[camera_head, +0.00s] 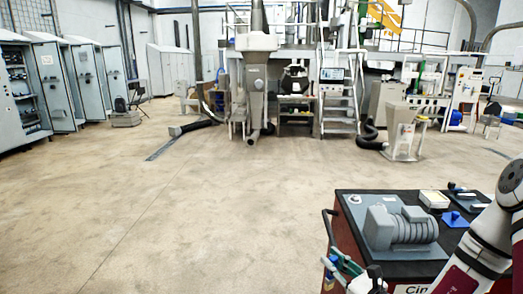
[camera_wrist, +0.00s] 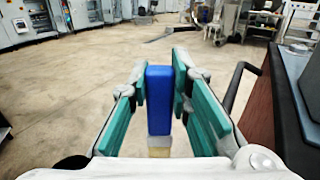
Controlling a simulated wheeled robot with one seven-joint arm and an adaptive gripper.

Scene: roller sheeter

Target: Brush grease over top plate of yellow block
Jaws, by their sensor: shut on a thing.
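My gripper (camera_wrist: 160,84) is shut on a blue upright bar (camera_wrist: 159,100), with a teal pad on each side of it. A short tan part (camera_wrist: 158,147) shows at the bar's lower end; it looks like a brush, but I cannot tell bristles for sure. In the head view my gripper (camera_head: 345,266) is at the cart's front left edge, beside the cart rather than over it. A small pale yellow block (camera_head: 434,204) with a whitish top lies on the cart's back part, apart from my gripper.
The red cart has a dark top (camera_head: 362,206). A grey roller machine (camera_head: 400,232) fills its middle. A flat blue piece (camera_head: 455,219) and a dark tray-like item (camera_head: 468,197) lie to the right. A dark handle rail (camera_wrist: 240,80) runs close to my gripper. Open floor (camera_head: 180,215) lies left.

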